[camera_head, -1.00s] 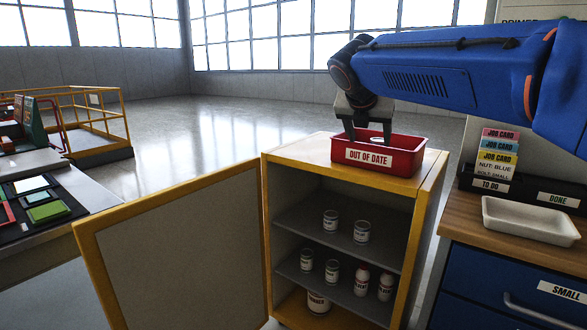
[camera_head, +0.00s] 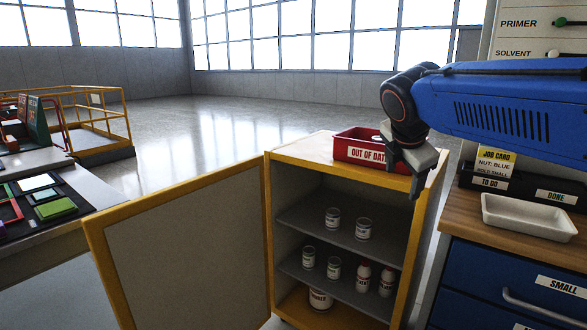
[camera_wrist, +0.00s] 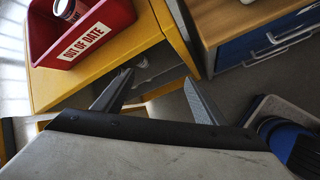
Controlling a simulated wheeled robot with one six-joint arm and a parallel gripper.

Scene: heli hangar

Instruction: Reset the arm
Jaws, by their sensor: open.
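My gripper (camera_head: 411,190) hangs at the front right edge of the yellow cabinet's top, pointing down, with nothing between its fingers. In the wrist view its two fingers (camera_wrist: 160,90) are spread apart over the cabinet's front edge and the floor. The red "OUT OF DATE" bin (camera_head: 345,152) sits on the cabinet top, left of and behind my gripper, partly hidden by it. In the wrist view the red bin (camera_wrist: 112,38) is at the upper left with a white can (camera_wrist: 70,10) in it.
The yellow cabinet (camera_head: 283,154) stands with its door (camera_head: 180,250) open to the left. Several cans and bottles stand on its shelves. At right, a workbench (camera_head: 460,222) bears a white tray (camera_head: 528,232) and card holders. Open floor lies behind left.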

